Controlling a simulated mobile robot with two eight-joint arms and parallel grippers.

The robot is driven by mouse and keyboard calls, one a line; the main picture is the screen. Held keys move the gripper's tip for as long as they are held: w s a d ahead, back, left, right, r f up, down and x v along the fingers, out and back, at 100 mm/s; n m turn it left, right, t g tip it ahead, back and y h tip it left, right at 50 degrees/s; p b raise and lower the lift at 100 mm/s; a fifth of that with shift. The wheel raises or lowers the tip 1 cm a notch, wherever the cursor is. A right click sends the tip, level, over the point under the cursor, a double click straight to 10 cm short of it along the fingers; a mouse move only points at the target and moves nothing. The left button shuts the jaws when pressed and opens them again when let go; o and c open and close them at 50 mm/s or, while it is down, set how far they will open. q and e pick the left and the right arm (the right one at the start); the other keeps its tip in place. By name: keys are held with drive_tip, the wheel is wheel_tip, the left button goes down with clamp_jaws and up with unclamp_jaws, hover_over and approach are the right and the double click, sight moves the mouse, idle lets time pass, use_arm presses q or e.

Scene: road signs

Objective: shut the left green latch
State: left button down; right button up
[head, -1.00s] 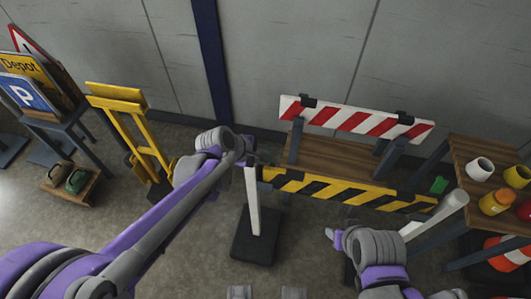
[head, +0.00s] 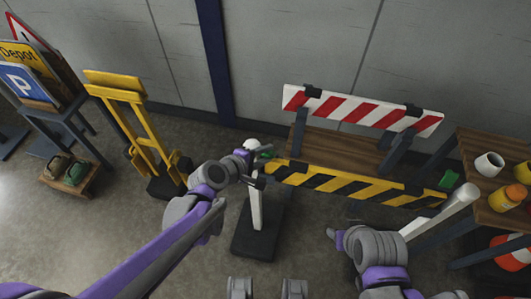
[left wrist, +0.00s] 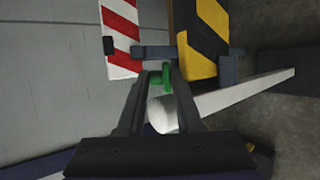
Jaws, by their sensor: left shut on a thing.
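The left green latch (head: 265,153) is at the left end of the yellow-and-black striped board (head: 340,184), by the top of the left white post (head: 256,205). In the left wrist view the green latch (left wrist: 167,77) shows between my two fingers. My left gripper (head: 256,164) is shut on it, and the fingers partly hide it in the head view. A second green latch (head: 449,179) is at the board's right end. My right arm is at the lower right of the head view, its fingers not showing.
A red-and-white board (head: 360,110) stands behind a wooden shelf (head: 335,150).

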use_arm(q)
drive_tip(key=shift+s+f+t+b, duration=0.2)
drive_tip(key=shift+f+t+b, duration=0.05)
drive_tip(key=shift+t+b, duration=0.35)
drive_tip(key=shift+s+a+f+m+t+h+b, duration=0.15)
drive_tip(key=shift+m+t+h+b, duration=0.15)
drive_tip(key=shift+t+b, duration=0.15)
idle(1.1)
drive_tip(key=c, duration=0.8)
unclamp_jaws()
drive_tip(key=shift+o, duration=0.2)
drive_tip(key=p+v, duration=0.5)
drive_tip(key=v, duration=0.7)
drive_tip(key=shift+s, duration=0.2)
drive_tip(key=shift+a+f, duration=0.15)
